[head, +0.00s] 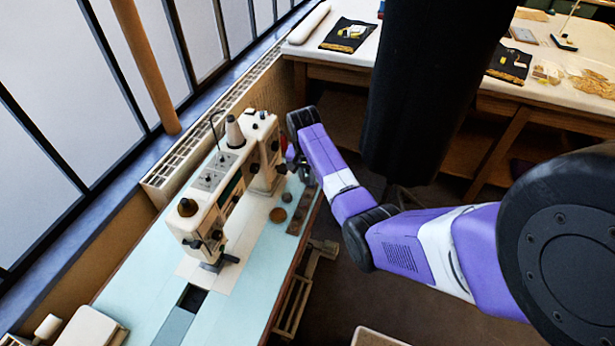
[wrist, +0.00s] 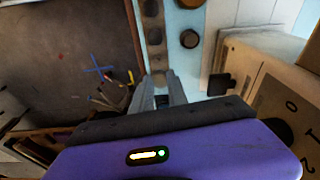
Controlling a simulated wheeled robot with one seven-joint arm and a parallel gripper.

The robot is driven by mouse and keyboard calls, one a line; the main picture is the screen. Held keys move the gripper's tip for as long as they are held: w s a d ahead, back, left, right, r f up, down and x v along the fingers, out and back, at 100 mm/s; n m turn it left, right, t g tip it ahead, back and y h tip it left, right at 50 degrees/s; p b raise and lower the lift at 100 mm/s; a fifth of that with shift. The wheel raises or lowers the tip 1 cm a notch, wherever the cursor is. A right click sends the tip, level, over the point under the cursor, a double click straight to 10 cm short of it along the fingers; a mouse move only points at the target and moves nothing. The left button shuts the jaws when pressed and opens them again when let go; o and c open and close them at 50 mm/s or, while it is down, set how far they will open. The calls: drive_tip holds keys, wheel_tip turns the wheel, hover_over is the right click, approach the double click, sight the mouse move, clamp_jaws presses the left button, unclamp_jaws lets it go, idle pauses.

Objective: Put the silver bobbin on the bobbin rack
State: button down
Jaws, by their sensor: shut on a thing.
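The bobbin rack is a narrow brown strip with a row of round dark recesses. It lies along the right edge of the pale blue table in the head view (head: 299,214) and runs up from my fingertips in the wrist view (wrist: 153,25). My gripper (wrist: 161,82) is shut with its fingertips over the near end of the rack. The silver bobbin is mostly hidden between the fingers; only a small grey bit shows there. I cannot tell whether it touches the rack. In the head view my arm's end is beside the sewing machine, and the fingertips are hard to make out.
A brown disc (head: 278,214) and a dark grey disc (head: 287,197) lie on the table beside the rack. The cream sewing machine (head: 225,190) stands close to my gripper. Beyond the table's edge is dark floor (wrist: 75,45). A long white table (head: 345,60) is at the back.

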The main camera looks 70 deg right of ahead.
sight(308, 194)
drive_tip(key=shift+d+f+b, duration=0.1)
drive_tip(key=shift+f+b, duration=2.65)
drive_tip(key=shift+f, duration=0.45)
drive_tip(key=shift+f, duration=0.15)
drive_tip(key=c, duration=1.2)
unclamp_jaws()
drive_tip(key=shift+s+a+r, duration=0.1)
drive_tip(key=shift+a+r, duration=0.1)
drive_tip(key=shift+r, duration=1.1)
drive_tip(key=shift+a+r, duration=0.2)
drive_tip(key=shift+r, duration=1.05)
drive_tip(key=shift+s+a+r, duration=0.1)
drive_tip(key=shift+a+r, duration=0.1)
drive_tip(key=shift+r, duration=1.1)
